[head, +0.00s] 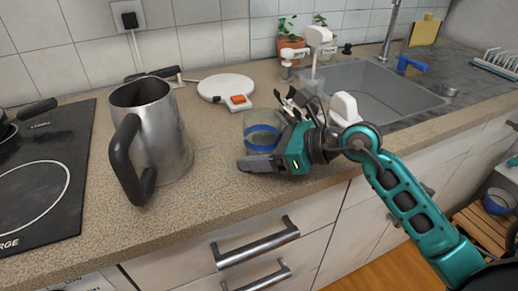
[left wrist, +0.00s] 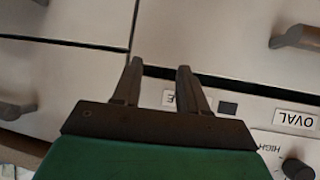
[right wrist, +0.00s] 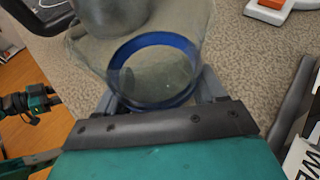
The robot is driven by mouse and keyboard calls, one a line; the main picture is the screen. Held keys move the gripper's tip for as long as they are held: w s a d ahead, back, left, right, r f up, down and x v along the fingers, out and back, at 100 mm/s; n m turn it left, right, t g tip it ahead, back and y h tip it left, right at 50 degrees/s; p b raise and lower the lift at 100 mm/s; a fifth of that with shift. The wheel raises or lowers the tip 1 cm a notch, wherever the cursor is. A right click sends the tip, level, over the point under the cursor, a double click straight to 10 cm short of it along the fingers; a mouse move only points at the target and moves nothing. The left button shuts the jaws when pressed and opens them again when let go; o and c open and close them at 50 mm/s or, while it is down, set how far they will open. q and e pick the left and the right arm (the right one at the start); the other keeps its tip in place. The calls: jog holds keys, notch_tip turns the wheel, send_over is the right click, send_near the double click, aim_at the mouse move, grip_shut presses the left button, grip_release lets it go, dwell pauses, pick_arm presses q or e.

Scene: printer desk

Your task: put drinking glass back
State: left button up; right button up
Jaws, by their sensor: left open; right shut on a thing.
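The drinking glass (head: 262,137) is clear, with a blue band around it. My right gripper (head: 266,140) is shut on it, over the counter between the metal kettle and the sink. In the right wrist view the glass (right wrist: 155,70) sits between the two fingers, one on each side of the blue band. I cannot tell whether its base touches the counter. My left gripper (left wrist: 159,68) shows only in the left wrist view. It is open and empty, in front of pale cabinet and appliance fronts.
A steel kettle (head: 160,125) with a black handle stands left of the glass, beside the black hob (head: 45,180). A round white base (head: 222,84) with a red switch lies behind. The sink (head: 375,90) and a potted plant (head: 291,45) are behind right. Counter (head: 215,190) in front is bare.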

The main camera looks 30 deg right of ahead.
jog(key=o, duration=0.8)
jog(key=shift+f, duration=0.15)
jog(key=o, duration=0.5)
jog(key=shift+r, duration=0.3)
jog(key=v, duration=1)
jog(key=shift+s+d, duration=0.25)
jog(key=shift+d, duration=0.05)
jog(key=shift+s+d+r, duration=0.3)
jog(key=shift+s+d, duration=0.05)
jog(key=shift+s, duration=0.1)
